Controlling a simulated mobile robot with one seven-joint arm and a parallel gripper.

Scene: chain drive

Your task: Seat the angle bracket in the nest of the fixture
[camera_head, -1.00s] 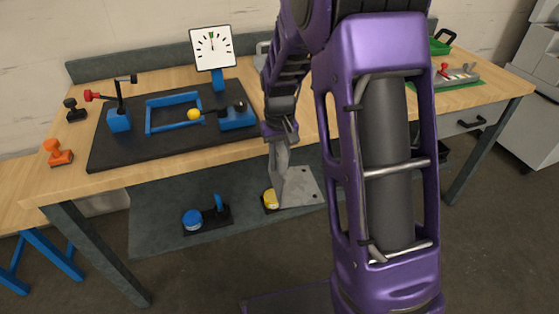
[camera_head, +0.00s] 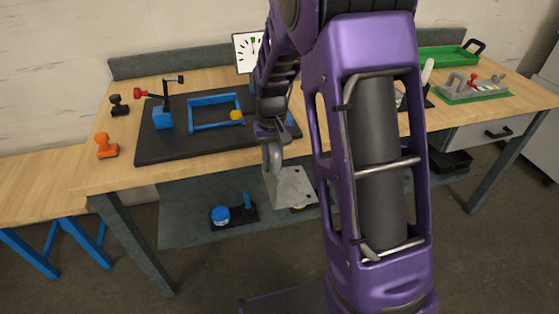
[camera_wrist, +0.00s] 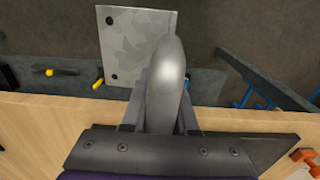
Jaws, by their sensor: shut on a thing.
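The angle bracket (camera_head: 292,190) is a grey metal piece with a flat, holed plate. My gripper (camera_head: 271,134) is shut on it in front of the bench edge, below the bench top level in the picture. The fixture is a black base plate (camera_head: 178,147) on the bench, with a blue rectangular frame (camera_head: 190,127), probably the nest, which looks empty. A yellow knob (camera_head: 236,115) is at the frame's right side; my arm hides the fixture's right end.
A red-handled clamp on a blue block (camera_head: 163,118) stands left of the frame. A green tray (camera_head: 447,58) and grey fixture (camera_head: 472,84) are at right. A lower shelf holds a blue knob (camera_head: 220,215).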

